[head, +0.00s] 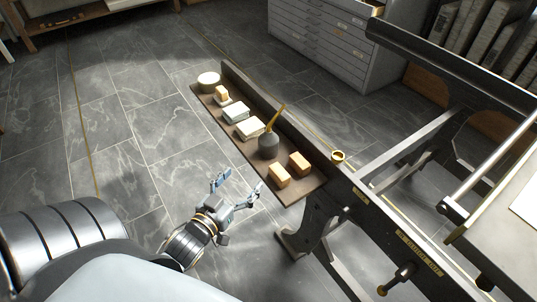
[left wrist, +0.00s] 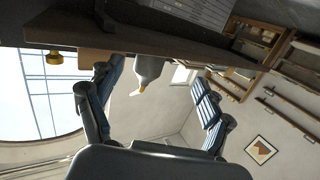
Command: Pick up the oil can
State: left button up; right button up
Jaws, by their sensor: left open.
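The oil can (head: 269,146) has a dark grey rounded body and a brass-coloured spout that slants up. It stands upright on a narrow brown shelf (head: 235,145), among several blocks. In the left wrist view the oil can (left wrist: 149,68) appears upside down, spout tip downward, in the gap between my fingers. My left gripper (head: 238,185) is open and empty. It is in front of the shelf, to the lower left of the can and apart from it. It also shows in the left wrist view (left wrist: 155,88), fingers spread. My right gripper is in neither view.
Two tan blocks (head: 279,175) lie close to the can on the near side. Pale blocks (head: 250,127) and a round cream item (head: 208,80) lie farther along. A raised back board (head: 270,115) edges the shelf. A press frame (head: 400,225) stands at right; floor at left is clear.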

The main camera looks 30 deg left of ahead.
pick_arm(q)
jog(key=t, duration=0.1)
send_near(269, 138)
jog(key=w, duration=0.1)
jog(key=w+a+f, duration=0.1)
jog(key=w, duration=0.1)
jog(key=w+f+b, duration=0.1)
jog(key=w, duration=0.1)
jog(key=shift+w+a, duration=0.2)
jog(key=shift+a, duration=0.15)
jog(key=shift+w, duration=0.85)
jog(key=w+b, duration=0.1)
jog(key=w, duration=0.3)
jog(key=shift+w, duration=0.2)
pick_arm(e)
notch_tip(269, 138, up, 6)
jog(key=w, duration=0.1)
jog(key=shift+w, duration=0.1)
pick_arm(q)
jog(key=c, duration=1.1)
